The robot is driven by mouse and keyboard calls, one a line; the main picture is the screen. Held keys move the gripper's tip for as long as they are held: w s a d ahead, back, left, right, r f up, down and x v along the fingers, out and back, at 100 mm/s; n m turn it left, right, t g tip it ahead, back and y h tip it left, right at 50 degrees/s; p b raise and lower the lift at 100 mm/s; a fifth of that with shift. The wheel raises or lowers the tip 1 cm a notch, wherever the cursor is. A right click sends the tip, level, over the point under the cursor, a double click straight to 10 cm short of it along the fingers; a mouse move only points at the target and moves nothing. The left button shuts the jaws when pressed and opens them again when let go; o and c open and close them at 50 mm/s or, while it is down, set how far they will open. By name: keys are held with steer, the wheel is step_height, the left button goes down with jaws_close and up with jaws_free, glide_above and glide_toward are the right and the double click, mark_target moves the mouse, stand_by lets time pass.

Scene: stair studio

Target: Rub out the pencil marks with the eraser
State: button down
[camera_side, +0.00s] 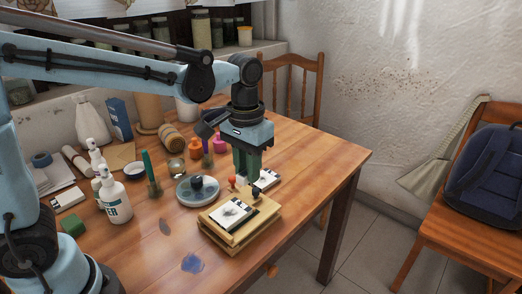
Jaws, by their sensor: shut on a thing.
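My gripper (247,178) points down over the far edge of a light wooden block (212,232), its green-grey fingers shut. A small dark thing (256,191) shows at the fingertips; I take it to be the eraser, mostly hidden by the fingers. A white sheet (224,221) with dark grey marks (235,211) lies on top of the block, toward the viewer and left of my fingertips. Whether the eraser touches the block cannot be told.
A white card with black print (269,177) lies just behind my gripper. A grey round dish (184,198) with a dark knob stands left of the block. Spray bottles (116,203) and a green-topped holder (154,188) stand further left. The table's right side (335,158) is clear.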

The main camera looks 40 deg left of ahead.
steer(key=s+a, duration=0.2)
glide_above(239, 206)
steer(key=shift+a+f, duration=0.1)
steer(key=shift+f, duration=2.6)
steer(key=shift+s+f, duration=0.3)
steer(key=shift+f, duration=0.4)
steer(key=shift+s+f, duration=0.3)
steer(key=shift+f, duration=0.35)
steer(key=shift+s, duration=2.4)
steer(key=shift+w, duration=3.05)
steer(key=shift+s, duration=3.15)
steer(key=shift+w, duration=3.15)
step_height(239, 206, up, 8)
steer(key=shift+r, duration=0.15)
